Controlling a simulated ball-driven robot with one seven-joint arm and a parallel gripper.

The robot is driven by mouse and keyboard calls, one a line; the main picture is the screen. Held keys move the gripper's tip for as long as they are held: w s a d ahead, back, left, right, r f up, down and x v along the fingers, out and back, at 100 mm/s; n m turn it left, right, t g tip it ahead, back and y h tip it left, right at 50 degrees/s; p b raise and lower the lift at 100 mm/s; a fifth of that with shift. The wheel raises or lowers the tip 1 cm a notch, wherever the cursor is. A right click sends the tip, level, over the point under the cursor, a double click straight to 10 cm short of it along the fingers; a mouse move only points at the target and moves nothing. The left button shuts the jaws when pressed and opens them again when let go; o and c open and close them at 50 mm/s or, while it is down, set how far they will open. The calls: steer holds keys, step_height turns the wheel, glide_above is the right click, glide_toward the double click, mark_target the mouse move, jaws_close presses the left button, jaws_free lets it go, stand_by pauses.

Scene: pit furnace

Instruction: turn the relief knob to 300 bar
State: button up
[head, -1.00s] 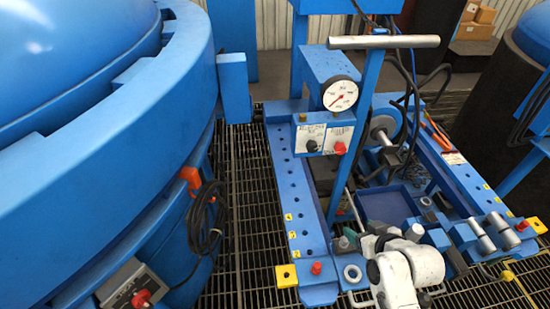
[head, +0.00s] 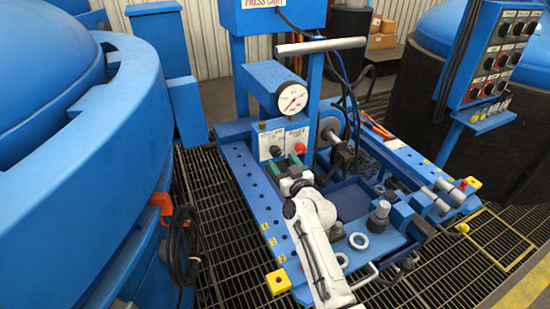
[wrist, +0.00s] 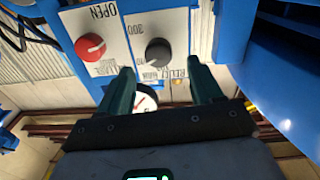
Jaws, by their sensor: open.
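The relief knob is the dark round knob (wrist: 158,52) on a white plate with 300 printed near it. It also shows in the head view (head: 275,150), on the left plate of the blue gauge box. A red knob (wrist: 90,47) sits beside it on a plate marked OPEN, also in the head view (head: 299,148). My gripper (wrist: 160,64) is open and empty. Its green fingers frame the dark knob in the wrist view, with no contact visible. In the head view my gripper (head: 289,162) is just below the plates. The knob's exact pointer setting is unclear.
A round white gauge (head: 292,97) with a red needle sits above the knobs. A grey crossbar (head: 320,46) and blue post stand behind. The blue cart bed (head: 405,240) holds rings and cylinders. A large blue vessel (head: 80,170) stands at left, a switch panel (head: 495,60) at right.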

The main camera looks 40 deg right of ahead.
mark_target(278, 153)
steer(key=shift+b+x, duration=0.55)
steer(key=shift+x, duration=2.25)
steer(key=shift+d, duration=0.1)
steer(key=shift+c, duration=0.5)
steer(key=c, duration=0.9)
steer(key=shift+c, duration=0.2)
steer(key=m, duration=0.5)
steer(key=shift+m, duration=0.3)
steer(key=m+p, duration=0.1)
steer(key=m, duration=0.5)
steer(key=shift+d, duration=0.1)
